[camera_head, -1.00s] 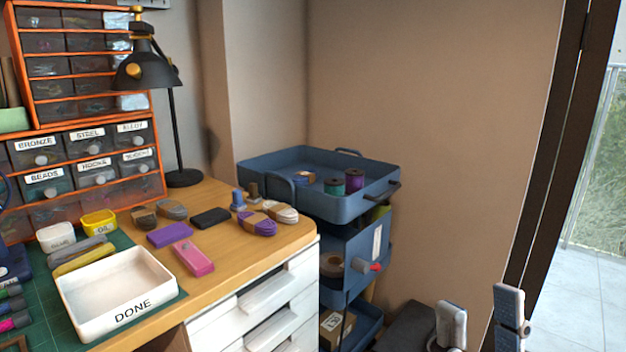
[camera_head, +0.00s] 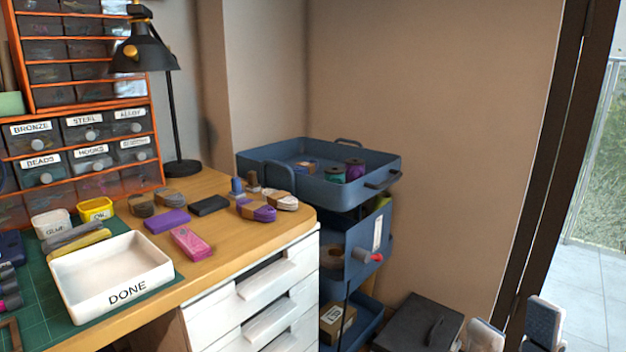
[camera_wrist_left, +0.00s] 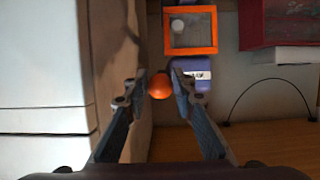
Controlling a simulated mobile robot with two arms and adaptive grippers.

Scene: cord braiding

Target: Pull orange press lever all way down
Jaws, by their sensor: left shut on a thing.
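In the left wrist view, the orange round knob (camera_wrist_left: 159,87) of the press lever sits between the fingers of my left gripper (camera_wrist_left: 159,78), which is shut on it. The rest of the lever and the press body cannot be made out clearly there. My left gripper is outside the head view. My right gripper (camera_head: 515,332) shows at the bottom right of the head view, its two fingertips apart with nothing between them.
The desk holds a white DONE tray (camera_head: 110,280), cord bundles and a pink box (camera_head: 190,243). A blue trolley (camera_head: 320,180) stands beside it. A dark box (camera_head: 418,330) is on the floor near my right gripper. The left wrist view shows an orange-framed drawer (camera_wrist_left: 190,30).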

